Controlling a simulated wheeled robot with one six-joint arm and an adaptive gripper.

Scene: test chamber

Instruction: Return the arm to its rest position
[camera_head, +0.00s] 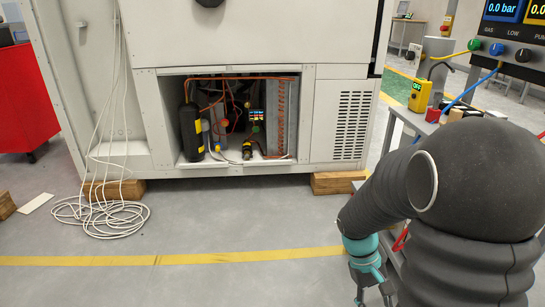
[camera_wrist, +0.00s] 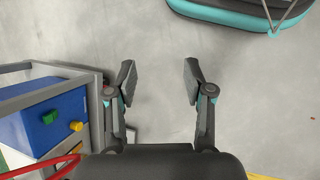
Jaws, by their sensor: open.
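My arm is folded at the right of the head view, with its dark padded links close to the camera. My gripper (camera_head: 372,290) hangs low at the bottom of the head view, partly cut off by the frame edge. In the wrist view my gripper (camera_wrist: 158,82) is open, with its two fingers well apart. Only bare grey floor shows between the fingers, and nothing is held.
A cart (camera_wrist: 50,68) with a blue box (camera_wrist: 62,118) stands close to the left finger. A test chamber (camera_head: 225,40) with an open lower bay stands ahead. Coiled white cable (camera_head: 100,217) lies on the floor at left. The floor before the yellow line (camera_head: 190,258) is clear.

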